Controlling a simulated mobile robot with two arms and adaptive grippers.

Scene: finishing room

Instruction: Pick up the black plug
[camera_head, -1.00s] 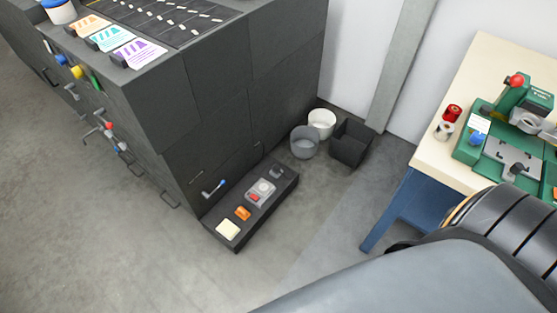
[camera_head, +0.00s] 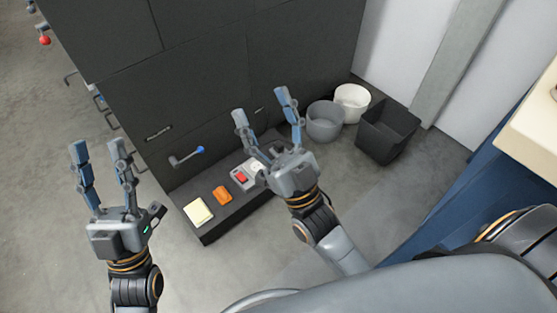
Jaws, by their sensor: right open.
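My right gripper (camera_head: 262,106) is open with its blue-tipped fingers apart, over the far part of a low black plinth (camera_head: 225,223) at the foot of the dark cabinet. I cannot make out the black plug clearly. A small dark item stood at the plinth's far end earlier, and my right gripper now covers most of that spot. My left gripper (camera_head: 98,150) is open and empty, above the floor left of the plinth.
On the plinth lie a pale yellow pad (camera_head: 198,212), an orange block (camera_head: 222,195) and a grey box with a red switch (camera_head: 240,179). A grey bucket (camera_head: 325,122), a white bucket (camera_head: 352,103) and a black bin (camera_head: 388,130) stand behind. A blue table frame (camera_head: 470,165) is at right.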

